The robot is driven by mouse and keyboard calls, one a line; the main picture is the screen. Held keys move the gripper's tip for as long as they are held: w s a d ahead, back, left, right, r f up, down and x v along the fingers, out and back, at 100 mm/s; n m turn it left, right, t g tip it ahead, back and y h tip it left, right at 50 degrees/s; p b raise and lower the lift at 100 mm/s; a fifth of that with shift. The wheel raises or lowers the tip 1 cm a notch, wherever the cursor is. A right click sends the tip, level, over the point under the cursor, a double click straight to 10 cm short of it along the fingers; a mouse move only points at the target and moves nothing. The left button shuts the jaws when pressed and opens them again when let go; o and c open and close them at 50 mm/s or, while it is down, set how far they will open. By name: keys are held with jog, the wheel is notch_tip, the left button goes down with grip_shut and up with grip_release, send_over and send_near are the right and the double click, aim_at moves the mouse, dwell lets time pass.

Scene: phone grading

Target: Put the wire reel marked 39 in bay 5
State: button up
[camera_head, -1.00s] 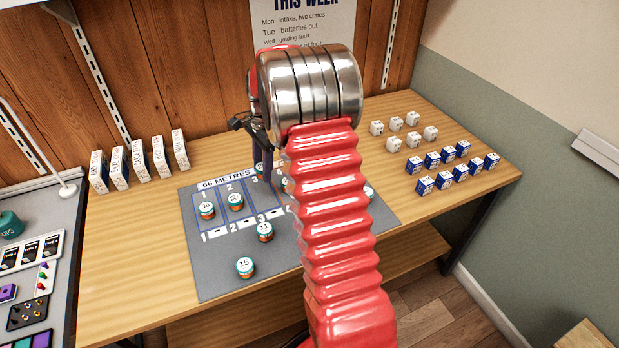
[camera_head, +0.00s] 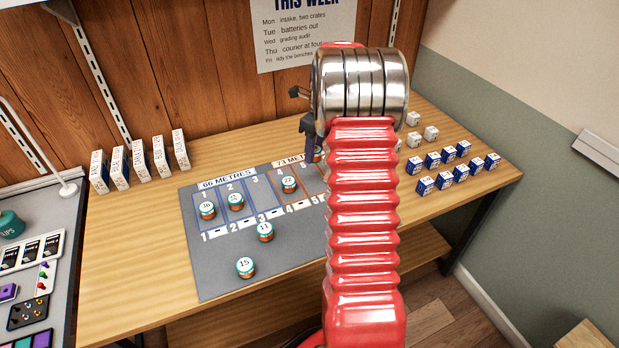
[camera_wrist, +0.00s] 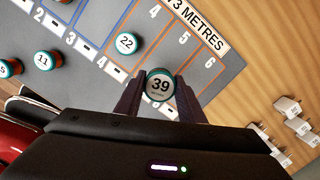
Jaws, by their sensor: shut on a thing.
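The wire reel marked 39 (camera_wrist: 160,86) is held between the two fingers of my gripper (camera_wrist: 159,90), its label facing the wrist camera. In the head view my gripper (camera_head: 316,152) is over the 73 METRES part of the mat; most of the reel is hidden there. Bay 5 (camera_wrist: 169,55) shows bare grey near its top number, between bay 4 and bay 6. The held reel appears at the lower end of bay 5 in the wrist view. Whether it touches the mat I cannot tell.
The reel marked 22 (camera_head: 288,184) stands in bay 4. Two reels stand in bays 1 (camera_head: 207,210) and 2 (camera_head: 235,202). Reels 11 (camera_head: 265,231) and 15 (camera_head: 245,267) stand on the mat's front part (camera_head: 215,270). Small boxes (camera_head: 445,180) stand at right.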

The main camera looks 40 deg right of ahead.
send_over(313, 182)
jog(key=shift+s+d+f, duration=0.1)
jog(key=shift+f, duration=3.05)
jog(key=shift+f, duration=1.85)
jog(key=o, duration=1)
jog(key=shift+f, duration=0.1)
jog(key=r, duration=0.4)
jog(key=s+r, duration=0.1)
jog(key=r, duration=0.7)
jog(key=shift+s+d+r, duration=0.1)
jog(key=shift+s+d, duration=0.1)
